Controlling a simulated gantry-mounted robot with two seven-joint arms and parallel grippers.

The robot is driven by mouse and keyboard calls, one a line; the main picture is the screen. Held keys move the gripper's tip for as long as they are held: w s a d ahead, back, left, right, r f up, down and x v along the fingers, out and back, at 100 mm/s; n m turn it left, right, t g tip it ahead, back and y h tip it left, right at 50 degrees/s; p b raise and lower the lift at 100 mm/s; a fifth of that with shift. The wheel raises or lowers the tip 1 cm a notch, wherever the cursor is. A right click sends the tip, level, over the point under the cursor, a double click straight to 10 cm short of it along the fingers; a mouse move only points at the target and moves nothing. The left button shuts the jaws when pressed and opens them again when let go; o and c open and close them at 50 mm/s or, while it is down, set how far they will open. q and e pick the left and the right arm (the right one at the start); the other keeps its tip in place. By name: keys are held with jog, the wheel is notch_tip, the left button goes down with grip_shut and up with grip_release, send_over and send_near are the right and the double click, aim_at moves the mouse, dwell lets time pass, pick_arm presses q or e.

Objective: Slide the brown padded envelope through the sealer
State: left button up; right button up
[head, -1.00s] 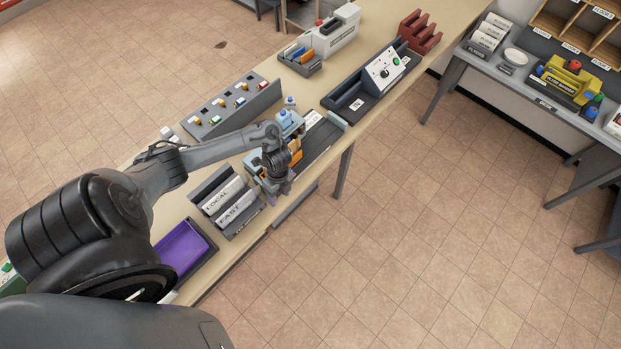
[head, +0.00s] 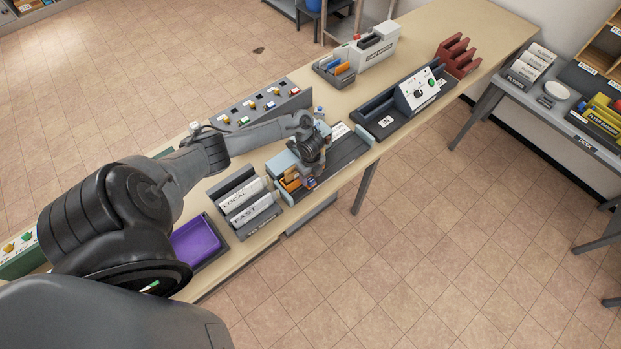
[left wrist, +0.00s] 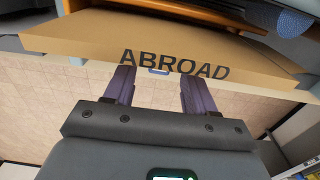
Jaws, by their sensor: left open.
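The brown padded envelope, printed ABROAD (left wrist: 180,45), fills the top of the left wrist view with its printed edge facing me. My left gripper (left wrist: 160,75) is open, its two purple fingers apart at that edge; I cannot tell if they touch it. In the head view my left gripper (head: 308,172) is over a slotted rack with orange-brown pieces (head: 290,181), and the arm partly hides them. The likely sealer (head: 415,95), a dark channel marked IN with a white dial panel, stands further right on the bench. My right gripper is not in view.
A rack with LOCAL and FAST labels (head: 240,204) and a purple tray (head: 196,241) stand left of the gripper. A switch panel (head: 262,106) lies behind. A grey-white machine (head: 368,48) and a red rack (head: 458,55) are at the far end.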

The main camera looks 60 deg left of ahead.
pick_arm(q)
jog(key=shift+f, duration=1.05)
grip_shut()
